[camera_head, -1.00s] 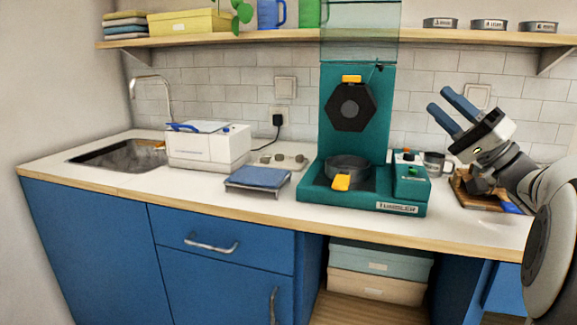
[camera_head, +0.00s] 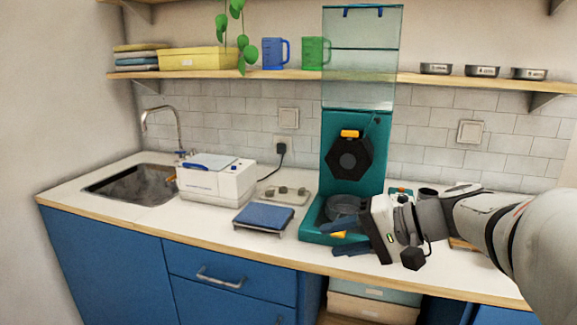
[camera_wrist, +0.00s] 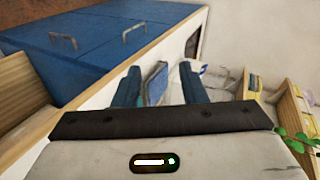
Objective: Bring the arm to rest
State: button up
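My gripper (camera_head: 343,239) is in front of the teal machine's base in the head view, its two blue fingers pointing left. In the wrist view my gripper (camera_wrist: 158,84) shows its fingers apart, with nothing held between them. My arm reaches in from the right edge and hides part of the machine and the counter behind it. The teal machine (camera_head: 327,160) stands against the tiled wall, with its black hexagonal plate (camera_head: 349,158) raised and a round pan (camera_head: 343,206) in its base.
A blue-topped stand (camera_head: 264,216), a white box appliance (camera_head: 217,183) and a sink (camera_head: 130,186) lie to the left on the white counter. A shelf (camera_head: 220,75) above holds mugs, bowls and a plant. Blue cabinets (camera_head: 110,262) are below the counter.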

jog(key=s+d+n+g+h+p, duration=0.1)
jog(key=s+d+h+p, duration=0.1)
jog(key=s+h+p, duration=0.4)
jog(key=s+d+f+n+g+h+p, duration=0.1)
jog(key=s+d+n+h+p, duration=0.1)
jog(key=s+h+p, duration=0.3)
jog(key=s+d+p, duration=0.1)
jog(key=s, duration=0.1)
jog(key=shift+s+d+h, duration=0.3)
jog(key=shift+s+h, duration=0.1)
